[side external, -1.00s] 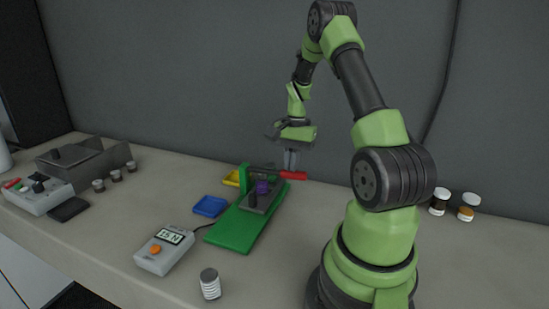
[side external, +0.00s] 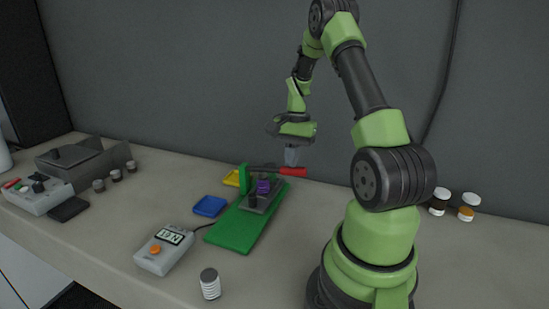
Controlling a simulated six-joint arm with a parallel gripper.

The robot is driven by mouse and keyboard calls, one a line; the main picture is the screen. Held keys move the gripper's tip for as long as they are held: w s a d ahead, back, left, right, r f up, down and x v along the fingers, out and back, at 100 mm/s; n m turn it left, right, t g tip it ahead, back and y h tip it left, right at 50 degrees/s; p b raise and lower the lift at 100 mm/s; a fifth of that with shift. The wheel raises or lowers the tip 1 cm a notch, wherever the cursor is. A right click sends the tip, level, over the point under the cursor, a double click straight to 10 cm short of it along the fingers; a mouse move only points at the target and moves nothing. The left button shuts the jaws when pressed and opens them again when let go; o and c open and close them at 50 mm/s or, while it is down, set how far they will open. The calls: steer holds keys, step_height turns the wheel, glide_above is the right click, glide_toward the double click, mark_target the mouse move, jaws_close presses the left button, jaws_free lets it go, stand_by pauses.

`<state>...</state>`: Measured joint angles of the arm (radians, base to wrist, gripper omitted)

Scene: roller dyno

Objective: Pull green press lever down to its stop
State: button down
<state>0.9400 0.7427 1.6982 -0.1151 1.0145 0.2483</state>
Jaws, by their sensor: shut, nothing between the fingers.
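The green press (side external: 236,226) stands on the bench, with a green base and a green upright at its far end. Its dark lever ends in a red handle (side external: 293,171) that points right and lies close to level. A purple part (side external: 263,187) sits under the lever on a dark block. My gripper (side external: 291,162) is shut and empty, pointing down just above the red handle near its left end. I cannot tell whether the fingertips touch the handle.
A grey meter (side external: 165,249) with an orange button and a small jar (side external: 210,284) stand in front. Blue (side external: 210,206) and yellow (side external: 231,178) trays lie left of the press.

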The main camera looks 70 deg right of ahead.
step_height(320, 180, up, 8)
stand_by(0.8)
steer(key=w+a+r+n+t+h, duration=0.1)
steer(key=w+a+r+n, duration=0.25)
steer(key=a+r, duration=0.4)
steer(key=s+a+r+n+t, duration=0.1)
steer(key=s+a+n+t, duration=0.2)
steer(key=a, duration=0.6)
steer(key=s+a+r+n+t, duration=0.2)
steer(key=s+a+n, duration=0.4)
steer(key=a, duration=0.4)
steer(key=shift+s+a+r+n+t+y, duration=0.25)
steer(key=shift+n+t+y, duration=0.15)
steer(key=shift+n+t, duration=0.3)
